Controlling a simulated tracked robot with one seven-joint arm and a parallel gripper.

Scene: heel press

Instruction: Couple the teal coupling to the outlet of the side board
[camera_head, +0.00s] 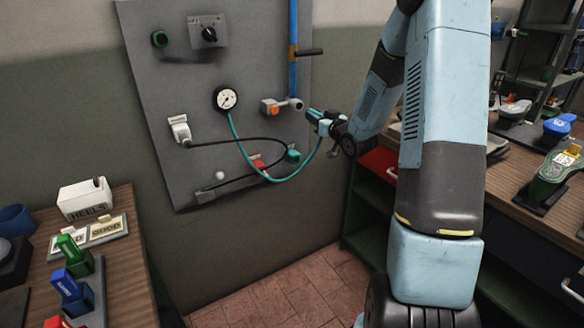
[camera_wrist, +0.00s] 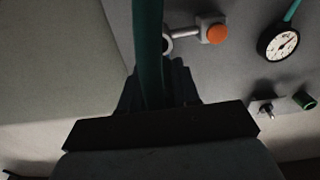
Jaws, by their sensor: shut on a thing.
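My gripper (camera_head: 320,121) is shut on the teal coupling (camera_head: 312,113) in front of the side board (camera_head: 185,75). The teal hose (camera_head: 305,168) loops from the gripper down and back up to the gauge. The outlet (camera_head: 296,104) is a grey fitting beside an orange button, at the board's right side. The coupling is just right of and slightly below the outlet; a small gap seems to show. In the wrist view the hose (camera_wrist: 148,45) rises from between the dark fingers (camera_wrist: 158,92) and hides the coupling. The outlet's round mouth (camera_wrist: 168,45) shows just right of the hose.
A blue pipe (camera_head: 293,25) with a handle runs above the outlet. Workbenches with objects stand left and right.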

